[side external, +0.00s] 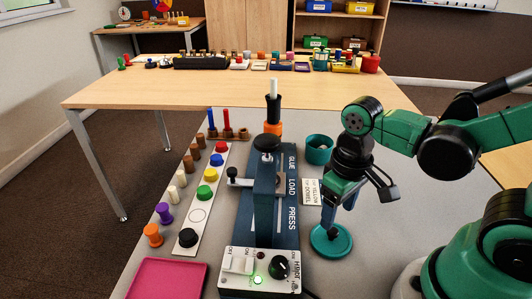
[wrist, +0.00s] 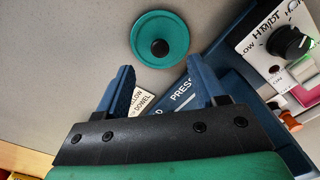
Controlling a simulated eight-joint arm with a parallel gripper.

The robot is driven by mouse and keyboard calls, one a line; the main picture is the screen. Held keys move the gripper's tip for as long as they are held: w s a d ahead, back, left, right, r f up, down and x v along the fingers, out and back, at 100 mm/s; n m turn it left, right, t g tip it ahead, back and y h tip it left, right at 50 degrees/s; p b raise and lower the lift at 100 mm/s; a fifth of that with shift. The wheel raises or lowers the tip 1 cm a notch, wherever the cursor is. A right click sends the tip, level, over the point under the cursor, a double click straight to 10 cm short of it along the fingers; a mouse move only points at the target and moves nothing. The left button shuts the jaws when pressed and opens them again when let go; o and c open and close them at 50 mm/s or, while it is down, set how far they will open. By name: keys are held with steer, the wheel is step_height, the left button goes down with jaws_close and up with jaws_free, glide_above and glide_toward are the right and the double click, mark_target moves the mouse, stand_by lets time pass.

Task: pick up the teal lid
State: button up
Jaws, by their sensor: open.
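The teal lid (side external: 331,241) is a shallow round disc with a rim and a dark centre knob. It lies on the grey table to the right of the press. In the wrist view the lid (wrist: 160,38) shows whole, beyond the fingertips, with its black knob in the middle. My gripper (side external: 330,218) is above the lid in the side view, pointing down, and hides part of it. In the wrist view my gripper (wrist: 160,85) has its two blue fingers wide apart with nothing between them. The lid is apart from the fingers in that view.
The blue glue press (side external: 262,200) stands left of the lid, with its control box (side external: 260,270) in front. A teal pot (side external: 319,150) and a printed card (side external: 312,192) lie behind the lid. A row of coloured knobs on a white strip (side external: 198,215) is further left.

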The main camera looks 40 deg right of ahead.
mark_target(333, 231)
steer(key=shift+f, duration=2.55)
jaws_close()
